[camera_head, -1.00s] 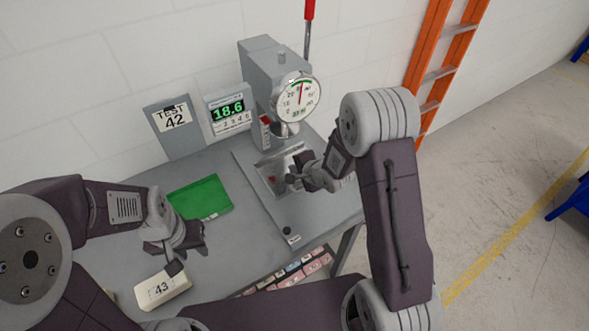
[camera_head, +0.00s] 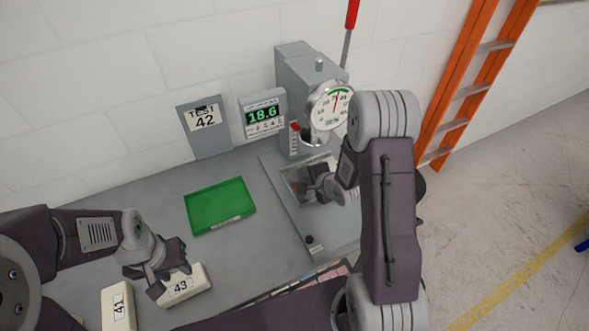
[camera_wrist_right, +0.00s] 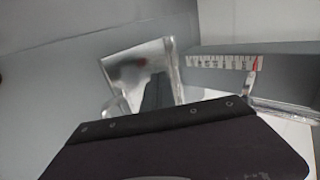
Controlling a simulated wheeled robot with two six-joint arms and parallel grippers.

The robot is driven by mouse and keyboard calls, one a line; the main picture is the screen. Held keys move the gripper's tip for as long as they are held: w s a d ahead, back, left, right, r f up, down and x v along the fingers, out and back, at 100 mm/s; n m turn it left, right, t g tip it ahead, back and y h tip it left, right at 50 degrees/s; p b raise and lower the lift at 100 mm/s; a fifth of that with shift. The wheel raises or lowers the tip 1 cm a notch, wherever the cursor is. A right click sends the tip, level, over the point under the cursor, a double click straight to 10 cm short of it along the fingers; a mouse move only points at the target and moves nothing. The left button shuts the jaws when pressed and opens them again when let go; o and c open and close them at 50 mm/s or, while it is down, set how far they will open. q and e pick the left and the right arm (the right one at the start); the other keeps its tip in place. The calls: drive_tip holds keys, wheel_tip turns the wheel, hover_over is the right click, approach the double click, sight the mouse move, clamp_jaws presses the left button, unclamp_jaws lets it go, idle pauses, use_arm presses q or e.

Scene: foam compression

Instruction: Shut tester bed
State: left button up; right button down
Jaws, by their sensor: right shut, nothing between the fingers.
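The tester (camera_head: 302,75) is a grey column with a round dial (camera_head: 330,106) and a red-tipped lever, at the back of the bench. Its bed, a shiny metal tray (camera_head: 291,177), lies low in front of the column and also shows in the right wrist view (camera_wrist_right: 139,62). My right gripper (camera_head: 303,187) is shut and empty at the bed's front area. Whether it touches the bed cannot be told, as my arm covers part of it. My left gripper (camera_head: 170,280) appears open, beside or over the block marked 43 (camera_head: 190,289).
A block marked 41 (camera_head: 118,307) lies left of it. A green tray (camera_head: 219,205) lies mid-bench. A sign "TEST 42" (camera_head: 204,128) and a display reading 18.6 (camera_head: 264,116) stand behind. An orange ladder (camera_head: 462,95) leans at the right.

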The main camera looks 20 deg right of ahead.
sight(292, 168)
drive_tip(key=x, duration=0.7)
drive_tip(key=shift+w+a+f+p, duration=0.1)
drive_tip(key=shift+w+f+p, duration=0.2)
drive_tip(key=shift+p, duration=0.1)
drive_tip(key=shift+w+r+p, duration=0.25)
drive_tip(key=shift+w+p, duration=0.3)
drive_tip(key=shift+w, duration=0.7)
drive_tip(key=shift+w+a+f, duration=0.1)
drive_tip(key=shift+w+a, duration=0.25)
drive_tip(key=shift+w, duration=0.3)
drive_tip(key=shift+d, duration=0.15)
